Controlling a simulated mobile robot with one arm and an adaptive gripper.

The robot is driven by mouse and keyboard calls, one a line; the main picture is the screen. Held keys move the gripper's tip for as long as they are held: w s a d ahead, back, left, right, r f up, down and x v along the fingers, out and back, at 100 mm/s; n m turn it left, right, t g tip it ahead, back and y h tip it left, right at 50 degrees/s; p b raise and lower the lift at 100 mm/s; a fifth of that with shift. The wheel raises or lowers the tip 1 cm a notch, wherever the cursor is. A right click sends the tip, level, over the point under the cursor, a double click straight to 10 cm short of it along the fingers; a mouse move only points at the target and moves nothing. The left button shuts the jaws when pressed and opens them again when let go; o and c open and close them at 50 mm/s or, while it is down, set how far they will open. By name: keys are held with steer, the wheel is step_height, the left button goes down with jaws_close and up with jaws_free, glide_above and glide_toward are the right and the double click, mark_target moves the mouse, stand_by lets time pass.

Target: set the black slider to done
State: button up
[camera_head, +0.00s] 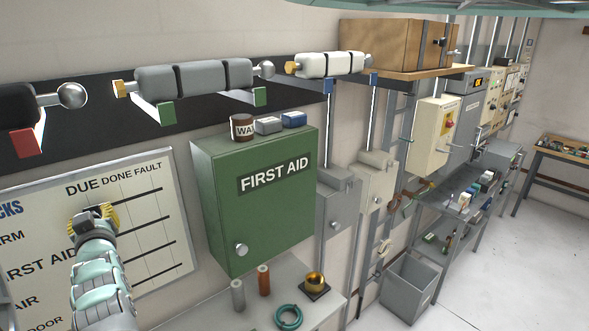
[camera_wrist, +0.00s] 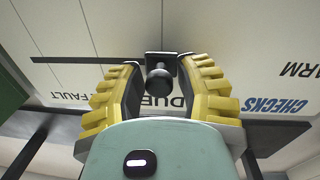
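The white checks board (camera_head: 165,225) hangs on the wall at the left, with DUE, DONE and FAULT columns and several black horizontal rails. In the wrist view, which is upside down, the black slider (camera_wrist: 159,80) has a round knob on a small block. It sits at the DUE end of the top rail (camera_wrist: 105,59). My gripper (camera_head: 94,216) is in front of the board's upper left part. In the wrist view my gripper's yellow fingers (camera_wrist: 157,88) stand on both sides of the knob with gaps showing. In the head view my gripper mostly hides the slider.
A green first aid cabinet (camera_head: 225,205) juts out just right of the board. A bench (camera_head: 215,314) with small cylinders and a teal ring stands below the cabinet. The board's right part is clear.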

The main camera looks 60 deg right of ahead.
jaws_close()
steer(key=shift+d, duration=0.1)
